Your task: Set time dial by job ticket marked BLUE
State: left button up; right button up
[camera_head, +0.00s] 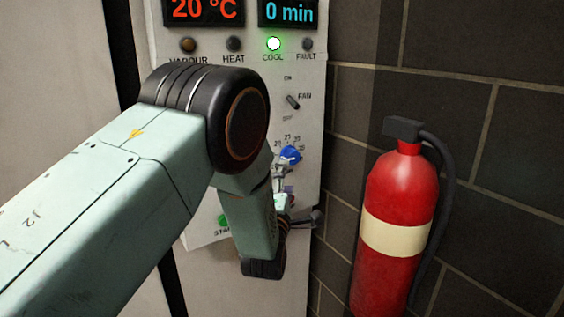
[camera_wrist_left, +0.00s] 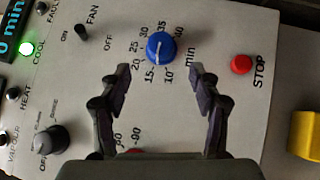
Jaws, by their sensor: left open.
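In the head view the dial (camera_head: 290,155) shows just right of my left arm. My left gripper (camera_wrist_left: 162,76) is open and empty, its fingertips apart on either side just below the dial, not around it. In the head view my arm mostly hides this gripper. No job ticket is visible. My right gripper is out of view.
A red STOP button (camera_wrist_left: 241,64), a FAN switch (camera_wrist_left: 81,32) and a black knob (camera_wrist_left: 50,140) are near the dial. The display (camera_head: 289,12) reads 0 min and the COOL lamp (camera_head: 273,44) glows. A red fire extinguisher (camera_head: 398,230) stands right of the panel.

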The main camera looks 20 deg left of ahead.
aim_at(291, 161)
pick_arm(q)
jog(key=x, duration=0.6)
jog(key=shift+w, duration=0.3)
jog(key=shift+w+a+r, duration=0.15)
jog(key=shift+w, duration=0.45)
